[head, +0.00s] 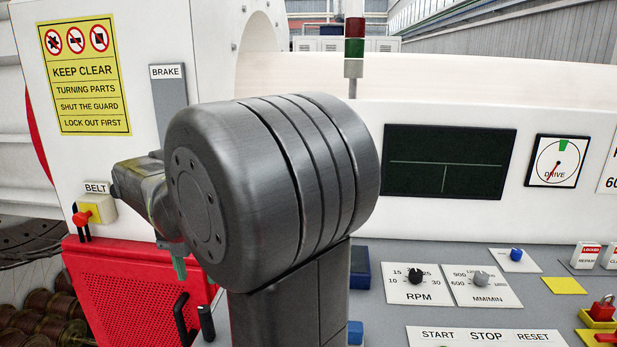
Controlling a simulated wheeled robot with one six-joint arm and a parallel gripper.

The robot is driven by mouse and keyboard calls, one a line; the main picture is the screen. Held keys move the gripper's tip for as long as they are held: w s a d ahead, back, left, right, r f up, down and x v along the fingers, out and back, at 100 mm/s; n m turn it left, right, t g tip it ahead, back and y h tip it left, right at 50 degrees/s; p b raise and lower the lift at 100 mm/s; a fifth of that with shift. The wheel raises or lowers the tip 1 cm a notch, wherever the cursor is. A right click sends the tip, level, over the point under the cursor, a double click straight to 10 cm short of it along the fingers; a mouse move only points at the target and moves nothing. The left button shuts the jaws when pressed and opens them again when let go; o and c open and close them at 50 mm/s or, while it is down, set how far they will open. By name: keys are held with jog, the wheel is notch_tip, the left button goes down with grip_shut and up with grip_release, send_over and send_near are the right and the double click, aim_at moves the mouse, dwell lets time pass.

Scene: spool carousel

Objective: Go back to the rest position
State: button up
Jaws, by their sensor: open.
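My arm fills the middle of the head view, with a large dark grey joint in front. Behind its left side a worn grey-green part of my arm shows. A small teal tip below it looks like part of my gripper (179,267), most of which is hidden behind the joint. It is open, and I see nothing held in the part that shows. It hangs in front of the red perforated guard (125,290), near the guard's top; whether they touch I cannot tell.
A belt lever (84,217) with a red knob is on the left. A dark screen (447,161) and drive dial (556,161) are on the right. Below are the RPM knob (416,277), a red padlock (603,308) and other controls. Brown spools (40,318) lie lower left.

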aim_at(204, 308)
notch_tip(204, 308, down, 11)
jog(key=shift+r, duration=0.1)
dwell(0.5)
